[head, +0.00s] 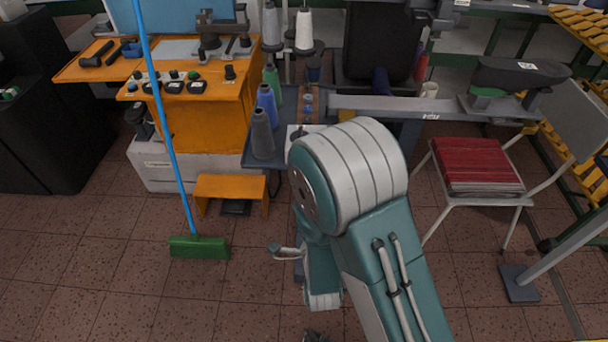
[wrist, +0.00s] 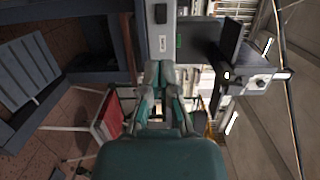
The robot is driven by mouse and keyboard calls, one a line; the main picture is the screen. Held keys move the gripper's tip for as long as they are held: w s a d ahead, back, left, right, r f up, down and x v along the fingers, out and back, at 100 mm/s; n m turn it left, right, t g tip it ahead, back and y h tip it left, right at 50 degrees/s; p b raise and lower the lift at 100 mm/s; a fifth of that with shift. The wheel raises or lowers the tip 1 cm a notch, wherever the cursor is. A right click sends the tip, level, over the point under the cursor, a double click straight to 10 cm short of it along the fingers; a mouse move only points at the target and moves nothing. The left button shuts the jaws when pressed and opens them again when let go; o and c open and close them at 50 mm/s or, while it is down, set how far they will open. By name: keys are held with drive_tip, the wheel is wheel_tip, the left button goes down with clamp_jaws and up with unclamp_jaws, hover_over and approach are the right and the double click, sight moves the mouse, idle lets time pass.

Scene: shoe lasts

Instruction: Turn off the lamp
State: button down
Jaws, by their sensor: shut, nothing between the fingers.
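I cannot make out a lamp for certain in either view. In the wrist view, which is turned on its side, a pale device (wrist: 258,84) with a dark knob and small bright spots sits right of my gripper; I cannot tell whether it is the lamp. My gripper (wrist: 159,72) is shut and empty in the middle of the wrist view, pointing toward a grey machine body (wrist: 162,42). It looks apart from that body, but the distance is unclear. In the head view my arm hides most of the gripper.
An orange machine (head: 205,115) with black knobs stands at the left, a blue-handled green broom (head: 200,247) before it. Thread cones (head: 265,105) stand on a dark table. A chair with a red seat (head: 478,165) is at the right.

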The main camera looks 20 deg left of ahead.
drive_tip(key=shift+s+a+f, duration=0.1)
drive_tip(key=shift+s, duration=0.2)
drive_tip(key=shift+a, duration=0.1)
drive_tip(key=x, duration=1.4)
